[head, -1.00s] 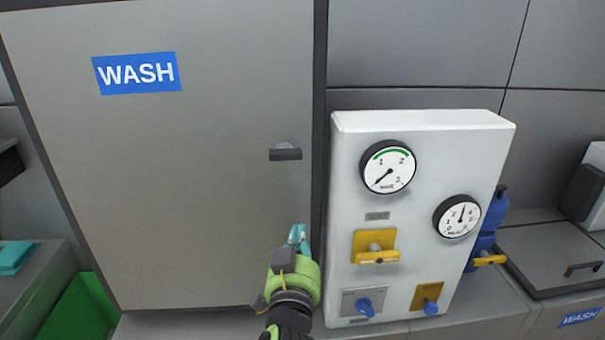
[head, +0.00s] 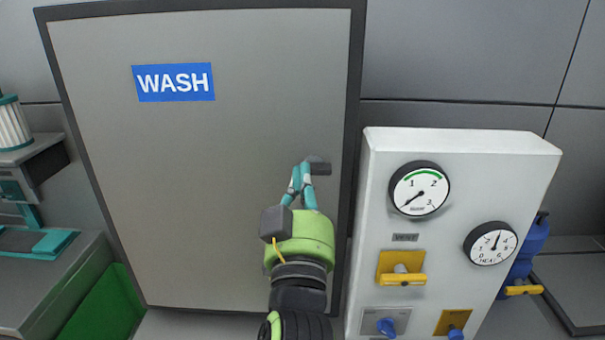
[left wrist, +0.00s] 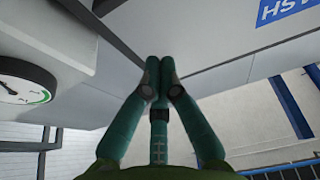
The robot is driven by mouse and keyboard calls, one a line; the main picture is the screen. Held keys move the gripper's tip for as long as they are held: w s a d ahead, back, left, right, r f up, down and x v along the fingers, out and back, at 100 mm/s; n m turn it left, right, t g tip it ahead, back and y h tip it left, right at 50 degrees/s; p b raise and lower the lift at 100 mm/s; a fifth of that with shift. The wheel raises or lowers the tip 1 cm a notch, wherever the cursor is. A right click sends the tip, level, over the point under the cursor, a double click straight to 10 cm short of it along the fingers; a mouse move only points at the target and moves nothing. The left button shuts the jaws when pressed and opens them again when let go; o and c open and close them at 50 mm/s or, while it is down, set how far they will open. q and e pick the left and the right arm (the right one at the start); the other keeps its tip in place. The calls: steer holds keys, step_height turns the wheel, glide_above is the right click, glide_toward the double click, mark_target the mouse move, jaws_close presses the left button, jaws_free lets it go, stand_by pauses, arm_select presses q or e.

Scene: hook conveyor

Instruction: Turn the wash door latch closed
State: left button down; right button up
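The wash door (head: 200,200) is a large grey panel with a blue WASH sign (head: 173,82) and looks closed in its dark frame. Its latch (head: 322,168) is a short dark bar lying about level near the door's right edge. My left gripper (head: 302,168) reaches up from below, its teal fingertips at the latch's left end, partly covering it. I cannot tell whether they touch. In the left wrist view the fingers (left wrist: 160,65) are together with nothing seen between them, and the latch is not visible there. My right gripper is not in view.
A white panel (head: 455,230) stands just right of the door, with two gauges, yellow handles and blue knobs. A grey counter with teal items (head: 40,243) and a green surface (head: 100,310) are at the left. The space before the door is otherwise clear.

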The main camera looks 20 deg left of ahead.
arm_select(q)
step_height(320, 180, up, 3)
steer(key=p, duration=0.3)
glide_above(315, 168)
steer(key=s+a, duration=0.1)
steer(key=s, duration=0.1)
steer(key=shift+s+a, duration=0.2)
steer(key=f+b, duration=0.2)
steer(key=f, duration=0.1)
steer(key=shift+w+a, duration=0.15)
steer(key=shift+w, duration=0.25)
steer(key=shift+s+f+b, duration=0.1)
steer(key=shift+f+b, duration=0.55)
steer(key=shift+f, duration=0.05)
